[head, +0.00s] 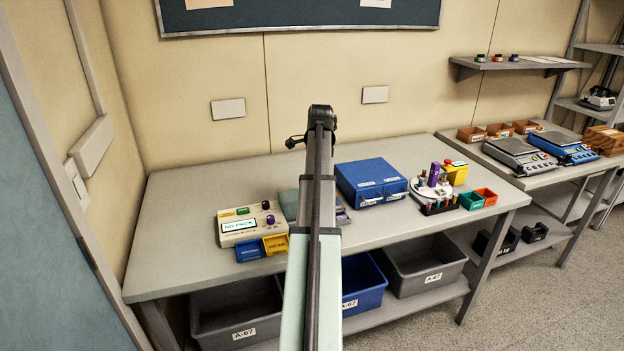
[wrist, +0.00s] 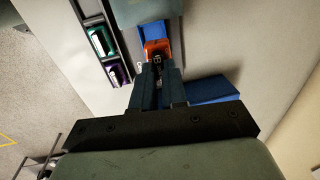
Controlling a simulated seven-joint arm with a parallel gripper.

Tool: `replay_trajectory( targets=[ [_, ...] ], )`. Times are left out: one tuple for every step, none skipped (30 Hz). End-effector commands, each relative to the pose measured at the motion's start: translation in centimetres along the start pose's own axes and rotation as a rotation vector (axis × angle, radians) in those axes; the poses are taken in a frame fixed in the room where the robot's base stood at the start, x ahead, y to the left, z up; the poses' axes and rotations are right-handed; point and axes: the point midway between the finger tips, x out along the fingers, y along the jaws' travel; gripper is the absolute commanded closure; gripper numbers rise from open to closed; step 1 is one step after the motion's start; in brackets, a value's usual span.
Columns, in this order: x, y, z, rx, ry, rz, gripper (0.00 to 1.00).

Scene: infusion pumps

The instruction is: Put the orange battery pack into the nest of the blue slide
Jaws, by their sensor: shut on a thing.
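In the wrist view my gripper (wrist: 157,64) is shut on the orange battery pack (wrist: 157,46), which shows at the fingertips. Blue slide (wrist: 151,30) shows just beyond the pack, in line with it, next to a grey-green housing (wrist: 152,9). I cannot tell whether the pack is touching the slide or sits in its nest. In the head view my arm hides the gripper, the pack and the slide; only parts of a grey-green unit (head: 287,205) show beside the arm.
A rack with green (wrist: 101,41) and purple (wrist: 118,74) packs lies left of the slide in the wrist view. On the bench, a device reading "NO PACK" (head: 262,222) stands left of my arm, and a blue case (head: 370,180) stands right.

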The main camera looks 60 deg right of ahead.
Motion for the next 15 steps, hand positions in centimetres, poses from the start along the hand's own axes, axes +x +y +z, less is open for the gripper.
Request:
replay_trajectory(
  targets=[
    [0.2, 0.1, 0.0, 0.000, 0.000, 0.000, 1.00],
    [0.3, 0.1, 0.0, 0.000, 0.000, 0.001, 1.00],
    [0.5, 0.1, 0.0, 0.000, 0.000, 0.001, 1.00],
    [0.6, 0.2, 0.0, 0.000, 0.000, 0.001, 1.00],
    [0.8, 0.2, 0.1, 0.000, 0.000, 0.001, 1.00],
    [1.0, 0.2, 0.1, 0.000, -0.001, 0.002, 1.00],
    [1.2, 0.3, 0.1, 0.000, -0.001, 0.002, 1.00],
    [1.4, 0.3, 0.1, 0.000, -0.001, 0.002, 1.00],
    [1.7, 0.4, 0.1, 0.000, -0.001, 0.002, 1.00],
    [1.9, 0.4, 0.1, 0.000, 0.000, 0.002, 1.00],
    [2.1, 0.4, 0.1, 0.000, 0.000, 0.002, 1.00],
    [2.4, 0.5, 0.1, 0.000, 0.000, 0.001, 1.00],
    [2.6, 0.5, 0.1, 0.000, 0.000, 0.001, 1.00],
    [2.9, 0.5, 0.1, 0.000, 0.000, 0.001, 1.00],
    [3.2, 0.6, 0.1, 0.000, 0.000, 0.002, 1.00]
  ],
)
